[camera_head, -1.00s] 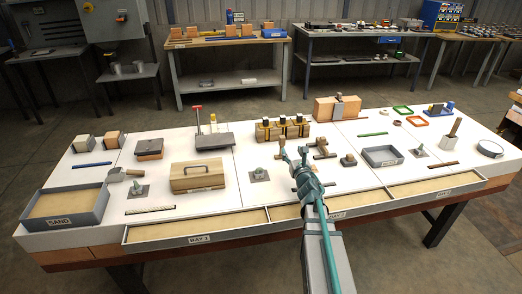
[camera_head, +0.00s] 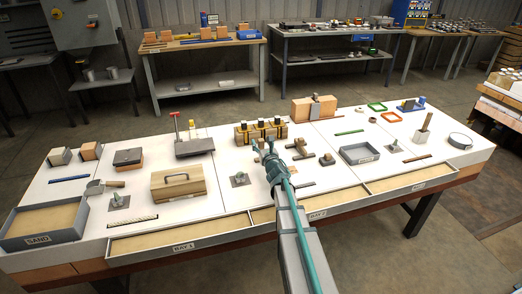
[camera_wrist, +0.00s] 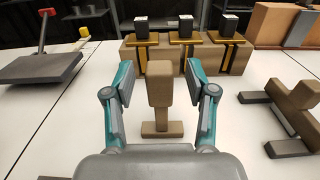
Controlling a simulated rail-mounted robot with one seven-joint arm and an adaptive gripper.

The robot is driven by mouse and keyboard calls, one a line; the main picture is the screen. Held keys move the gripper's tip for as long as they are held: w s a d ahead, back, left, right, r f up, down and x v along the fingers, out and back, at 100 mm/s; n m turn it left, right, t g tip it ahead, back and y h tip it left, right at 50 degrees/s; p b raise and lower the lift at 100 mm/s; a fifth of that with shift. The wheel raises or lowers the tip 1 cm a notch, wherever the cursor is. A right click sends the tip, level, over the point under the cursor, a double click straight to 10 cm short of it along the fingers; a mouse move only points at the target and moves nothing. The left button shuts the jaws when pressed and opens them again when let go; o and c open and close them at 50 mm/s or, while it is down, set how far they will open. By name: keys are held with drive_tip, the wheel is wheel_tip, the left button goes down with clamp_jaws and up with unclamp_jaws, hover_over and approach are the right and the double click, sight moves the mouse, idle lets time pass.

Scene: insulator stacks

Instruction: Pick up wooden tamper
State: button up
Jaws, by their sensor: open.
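A brown wooden tamper (camera_wrist: 160,98) stands upright in the wrist view, with a thick upper block and a small flat foot on the white table. My gripper (camera_wrist: 160,80) is open, with one teal finger on each side of the tamper's upper part. I see gaps on both sides and no clear contact. In the head view my gripper (camera_head: 264,143) is over the middle of the table, in front of the block with three dark-topped pieces, and the tamper is largely hidden behind it.
The three-piece wooden block (camera_wrist: 186,58) stands just behind the tamper. A cross-shaped wooden piece (camera_wrist: 294,112) lies close on the right. A dark flat plate (camera_wrist: 40,67) is at the left. A lidded wooden box (camera_head: 178,188) and a sand tray (camera_head: 80,230) are farther left.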

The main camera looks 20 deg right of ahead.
drive_tip(key=shift+w+d, duration=0.1)
drive_tip(key=shift+w, duration=0.3)
clamp_jaws()
drive_tip(key=shift+r, duration=0.1)
drive_tip(key=shift+r, duration=0.45)
wheel_tip(320, 180, up, 2)
drive_tip(key=shift+r+p, duration=0.2)
drive_tip(key=shift+p, duration=0.2)
drive_tip(key=s+a+r+p, duration=0.2)
drive_tip(key=s+r, duration=0.7)
drive_tip(key=s, duration=0.5)
drive_tip(key=shift+r, duration=0.25)
